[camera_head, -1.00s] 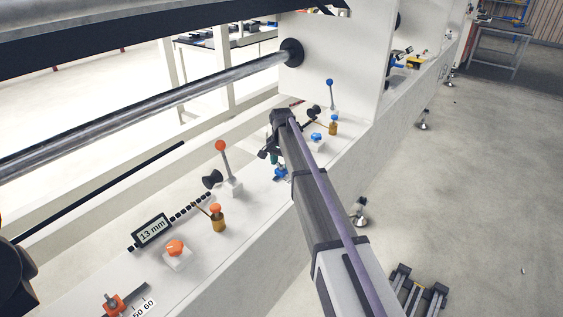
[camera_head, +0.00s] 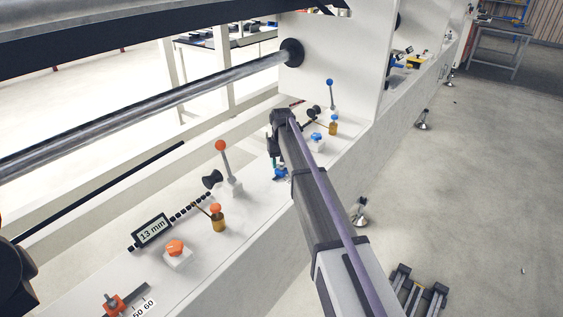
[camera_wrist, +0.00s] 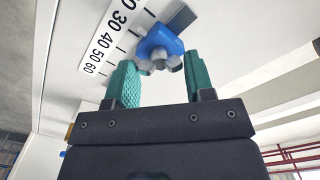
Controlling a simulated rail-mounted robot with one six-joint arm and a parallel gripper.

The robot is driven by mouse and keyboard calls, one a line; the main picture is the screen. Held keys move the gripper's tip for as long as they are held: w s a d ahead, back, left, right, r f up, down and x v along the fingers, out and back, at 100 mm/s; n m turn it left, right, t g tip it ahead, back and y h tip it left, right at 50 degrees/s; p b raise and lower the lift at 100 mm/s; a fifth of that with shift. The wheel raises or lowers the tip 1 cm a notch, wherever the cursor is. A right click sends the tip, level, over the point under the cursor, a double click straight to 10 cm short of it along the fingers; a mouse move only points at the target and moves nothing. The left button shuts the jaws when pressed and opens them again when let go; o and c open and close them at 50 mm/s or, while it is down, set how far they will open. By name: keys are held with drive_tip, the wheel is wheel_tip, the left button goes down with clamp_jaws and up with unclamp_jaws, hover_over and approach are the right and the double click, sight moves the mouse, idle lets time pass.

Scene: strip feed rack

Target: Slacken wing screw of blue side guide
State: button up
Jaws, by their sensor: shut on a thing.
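The blue side guide (camera_wrist: 158,40) is a blue block on a dark slot beside a printed scale in the wrist view. Its grey wing screw (camera_wrist: 158,66) faces my gripper. My gripper (camera_wrist: 160,73) has its green fingertips on either side of the wing screw and is shut on it; the exact contact is hard to make out. In the head view, my gripper (camera_head: 272,161) points down at the blue side guide (camera_head: 281,174), which my arm and gripper partly hide.
On the same white ledge stand an orange side guide (camera_head: 112,304), a 13 mm display (camera_head: 152,231), an orange knob (camera_head: 175,247) and an orange-topped lever (camera_head: 220,146). A blue knob (camera_head: 316,137) and blue-topped lever (camera_head: 330,83) stand beyond my gripper. The aisle floor is open at right.

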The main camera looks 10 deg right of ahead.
sight(282, 163)
idle(0.3)
drive_tip(key=o, duration=0.9)
wheel_tip(282, 163, up, 11)
drive_tip(key=p, duration=1.1)
drive_tip(key=shift+f, duration=0.1)
drive_tip(key=shift+m, duration=0.4)
drive_tip(key=s+r+p, duration=0.1)
drive_tip(key=s+r, duration=0.1)
drive_tip(key=s, duration=1)
drive_tip(key=s+r+p, duration=0.1)
drive_tip(key=s+p, duration=0.1)
drive_tip(key=s, duration=1.1)
drive_tip(key=s+r+p, duration=0.2)
drive_tip(key=s, duration=1.1)
drive_tip(key=shift+r, duration=0.35)
